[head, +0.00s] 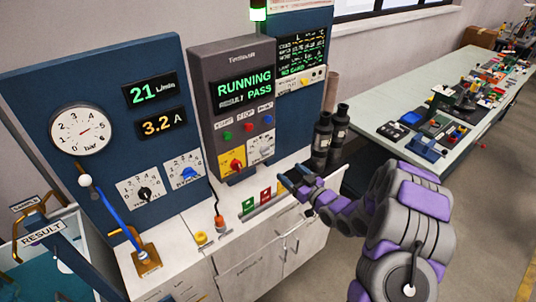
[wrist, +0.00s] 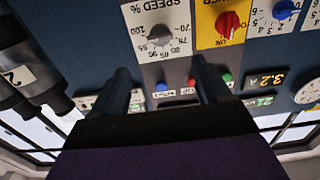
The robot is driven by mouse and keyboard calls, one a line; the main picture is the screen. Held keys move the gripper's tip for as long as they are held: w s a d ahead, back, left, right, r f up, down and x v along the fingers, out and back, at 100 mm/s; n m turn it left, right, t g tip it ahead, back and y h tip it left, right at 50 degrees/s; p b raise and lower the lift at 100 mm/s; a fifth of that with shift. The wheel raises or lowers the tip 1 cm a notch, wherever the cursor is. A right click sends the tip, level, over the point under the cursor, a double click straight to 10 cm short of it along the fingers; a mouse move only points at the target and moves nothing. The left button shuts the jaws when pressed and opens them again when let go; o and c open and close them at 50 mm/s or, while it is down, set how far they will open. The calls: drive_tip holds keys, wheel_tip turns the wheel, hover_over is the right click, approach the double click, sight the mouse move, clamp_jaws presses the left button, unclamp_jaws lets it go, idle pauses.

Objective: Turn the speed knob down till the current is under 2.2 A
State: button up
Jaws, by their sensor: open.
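The speed knob (wrist: 160,38) is grey on a white plate lettered "SPEED %", upside down in the wrist view. In the head view its plate (head: 261,148) is on the grey control panel, right of the red knob on yellow; its pointer setting is too small to read surely. The current display (head: 160,124) reads 3.2 A in amber; it also shows in the wrist view (wrist: 266,80). My gripper (head: 297,178) is open and empty, in front of the panel's lower right. In the wrist view its fingers stand apart, with the knob beyond their tips, not touched.
The red knob (wrist: 228,22) on its yellow plate is beside the speed plate. Small coloured buttons (head: 248,127) are above it in the head view. Dark cylinders (head: 322,138) stand right of the panel. The screen (head: 245,88) reads "RUNNING".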

sight(268, 154)
drive_tip(key=b+x, duration=0.1)
drive_tip(key=x, duration=1.3)
drive_tip(key=shift+b, duration=0.35)
drive_tip(key=c, duration=1)
